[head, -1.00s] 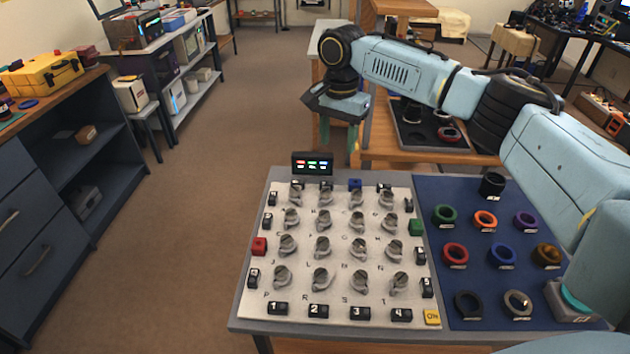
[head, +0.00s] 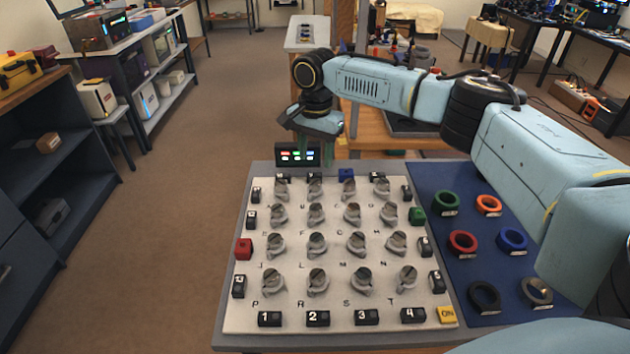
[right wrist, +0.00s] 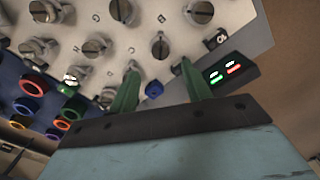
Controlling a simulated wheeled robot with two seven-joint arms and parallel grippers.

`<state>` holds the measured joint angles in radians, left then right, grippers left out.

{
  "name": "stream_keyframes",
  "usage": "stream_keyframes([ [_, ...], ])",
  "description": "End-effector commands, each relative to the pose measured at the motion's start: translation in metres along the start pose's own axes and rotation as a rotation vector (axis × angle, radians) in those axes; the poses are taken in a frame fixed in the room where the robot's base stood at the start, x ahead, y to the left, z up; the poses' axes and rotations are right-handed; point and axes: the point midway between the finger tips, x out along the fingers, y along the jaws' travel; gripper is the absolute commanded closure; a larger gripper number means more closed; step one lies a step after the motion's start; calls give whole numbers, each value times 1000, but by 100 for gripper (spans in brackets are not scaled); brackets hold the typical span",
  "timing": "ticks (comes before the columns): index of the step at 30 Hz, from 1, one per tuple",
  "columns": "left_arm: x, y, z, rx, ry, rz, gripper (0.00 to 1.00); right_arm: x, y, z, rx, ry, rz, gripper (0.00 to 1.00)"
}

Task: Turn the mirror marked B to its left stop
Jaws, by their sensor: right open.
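The pale mirror board (head: 335,240) carries several grey knob-like mirrors in rows. By the letter order, the mirror marked B (head: 315,188) seems to be second from the left in the far row; its letter is too small to read surely. In the right wrist view it is probably the round slotted mirror (right wrist: 160,45). My right gripper (head: 316,156) is open and empty, with green fingers pointing down above the board's far edge by the display. The right wrist view shows its fingers (right wrist: 158,72) apart, touching no mirror that I can make out. My left gripper is out of view.
A small lit display (head: 297,154) stands at the far edge, close to my right fingers. A blue block (head: 347,174) and black numbered blocks line the edges. A blue mat (head: 460,215) with coloured rings lies on the right, partly behind my right arm.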

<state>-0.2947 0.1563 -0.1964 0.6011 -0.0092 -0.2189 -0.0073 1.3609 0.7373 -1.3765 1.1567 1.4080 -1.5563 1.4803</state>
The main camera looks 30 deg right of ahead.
Motion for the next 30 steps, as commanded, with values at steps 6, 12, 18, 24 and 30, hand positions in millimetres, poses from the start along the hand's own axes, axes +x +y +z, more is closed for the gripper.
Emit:
stream_keyframes([
  [6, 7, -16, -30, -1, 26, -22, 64, 47, 0, 0, 0, -1, 2, 51],
  [12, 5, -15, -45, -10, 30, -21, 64, 70, 0, 0, -1, 0, 2, 51],
  [18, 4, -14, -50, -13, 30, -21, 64, 76, 0, 0, -1, 0, -1, 51],
  [24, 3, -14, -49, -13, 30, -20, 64, 76, 0, 0, -1, 0, -1, 51],
  [30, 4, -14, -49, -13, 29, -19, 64, 76, 0, 0, -1, 0, 0, 75],
])
